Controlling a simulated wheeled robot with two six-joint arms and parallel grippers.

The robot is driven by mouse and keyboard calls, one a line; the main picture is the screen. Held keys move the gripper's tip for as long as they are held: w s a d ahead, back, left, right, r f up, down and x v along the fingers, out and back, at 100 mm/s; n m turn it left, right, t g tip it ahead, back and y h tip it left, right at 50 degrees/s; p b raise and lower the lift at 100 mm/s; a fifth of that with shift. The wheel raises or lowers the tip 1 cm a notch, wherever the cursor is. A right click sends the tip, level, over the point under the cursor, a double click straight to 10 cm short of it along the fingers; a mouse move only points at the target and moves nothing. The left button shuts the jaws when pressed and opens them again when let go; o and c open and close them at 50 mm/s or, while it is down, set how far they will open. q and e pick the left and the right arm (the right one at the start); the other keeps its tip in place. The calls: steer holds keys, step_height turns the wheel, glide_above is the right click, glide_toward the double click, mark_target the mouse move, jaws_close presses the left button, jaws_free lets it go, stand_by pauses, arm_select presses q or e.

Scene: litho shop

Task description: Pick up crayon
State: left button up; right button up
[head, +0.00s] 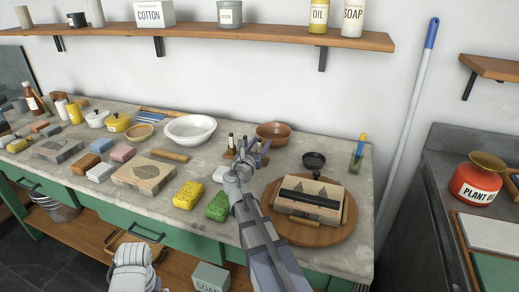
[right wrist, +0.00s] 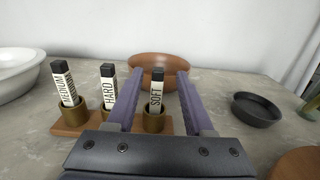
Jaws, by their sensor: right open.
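Three black crayons with white labels stand upright in brass cups on a wooden holder (right wrist: 75,130) in the right wrist view. They read MEDIUM (right wrist: 65,84), HARD (right wrist: 108,88) and SOFT (right wrist: 156,92). My right gripper (right wrist: 160,74) is open and empty; the SOFT crayon shows in the gap between its fingers, and I cannot tell whether they touch it. In the head view my right gripper (head: 250,150) is at the crayon holder and partly hides it; dark crayon tops (head: 231,139) show beside it.
A brown bowl (head: 273,130) stands just behind the holder, and a white bowl (head: 190,126) to its left. A small black pan (head: 314,159) and a round wooden board (head: 283,232) with a block are to the right. Yellow (head: 187,194) and green (head: 217,207) sponges lie in front.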

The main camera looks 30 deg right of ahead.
steer(key=x, duration=0.3)
steer(key=shift+w+d, duration=0.15)
steer(key=shift+w, duration=0.2)
steer(key=shift+c, duration=0.4)
jaws_close()
